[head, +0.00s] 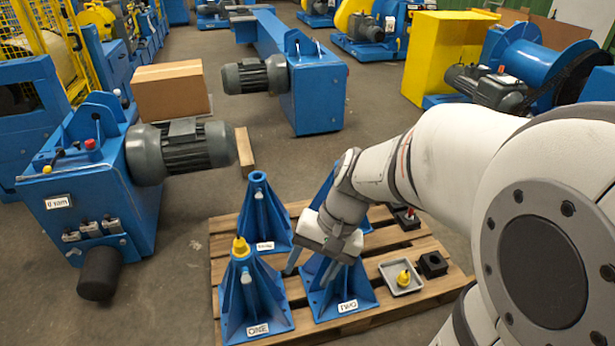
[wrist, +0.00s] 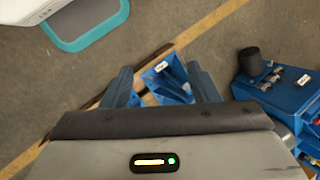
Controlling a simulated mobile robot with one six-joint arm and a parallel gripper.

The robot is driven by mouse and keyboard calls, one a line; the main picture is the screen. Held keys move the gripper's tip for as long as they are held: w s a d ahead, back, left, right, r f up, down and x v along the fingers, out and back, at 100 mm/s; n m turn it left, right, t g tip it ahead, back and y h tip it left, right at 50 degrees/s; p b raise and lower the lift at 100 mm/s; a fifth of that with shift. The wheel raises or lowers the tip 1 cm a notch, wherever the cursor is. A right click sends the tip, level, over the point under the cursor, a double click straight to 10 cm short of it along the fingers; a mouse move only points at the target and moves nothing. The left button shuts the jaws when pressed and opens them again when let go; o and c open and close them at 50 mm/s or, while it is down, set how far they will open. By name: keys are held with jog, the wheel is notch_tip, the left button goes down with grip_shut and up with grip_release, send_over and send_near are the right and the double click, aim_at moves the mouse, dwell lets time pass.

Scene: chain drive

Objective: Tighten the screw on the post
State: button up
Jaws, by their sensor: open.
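Blue posts stand on a wooden pallet (head: 330,328). The front left post, labelled ONE (head: 256,300), has a yellow screw (head: 240,247) standing upright in its top. How deep the screw sits is hard to tell. The post labelled TWO (head: 345,292) is right of it, its top partly hidden by my gripper (head: 312,268). A labelled post (head: 262,215) stands behind, and another is mostly hidden by my arm. My gripper is open and empty, pointing down, right of the yellow screw and apart from it. The wrist view shows a blue post (wrist: 168,80) between the fingers.
A grey tray (head: 391,266) with a second yellow screw (head: 403,278) lies at the pallet's right, beside a black block (head: 432,264). A blue machine with a motor (head: 180,148) stands at the left. A cardboard box (head: 170,90) is behind it.

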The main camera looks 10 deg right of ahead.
jog(key=w+d+f+m+t+y+b, duration=0.1)
jog(key=w+f+m+t+y+b, duration=0.75)
jog(key=w+f+m, duration=0.95)
jog(key=w+d+f+m+t+h+b, duration=0.25)
jog(key=d+f+m+h, duration=0.2)
jog(key=d+f, duration=0.4)
jog(key=w+d+f+m+t+h+b, duration=0.2)
jog(key=d+f+m+t+h+b, duration=0.15)
jog(key=d+f+m, duration=0.5)
jog(key=w+d+f+m+t+h+b, duration=0.2)
jog(key=d+f+m+t+h, duration=0.25)
jog(key=f, duration=0.55)
jog(key=shift+n, duration=0.85)
jog(key=w, duration=0.2)
jog(key=w+d, duration=0.1)
jog(key=w, duration=0.4)
jog(key=shift+w+d+b, duration=0.25)
jog(key=shift+w+b, duration=0.1)
jog(key=shift+c, duration=0.5)
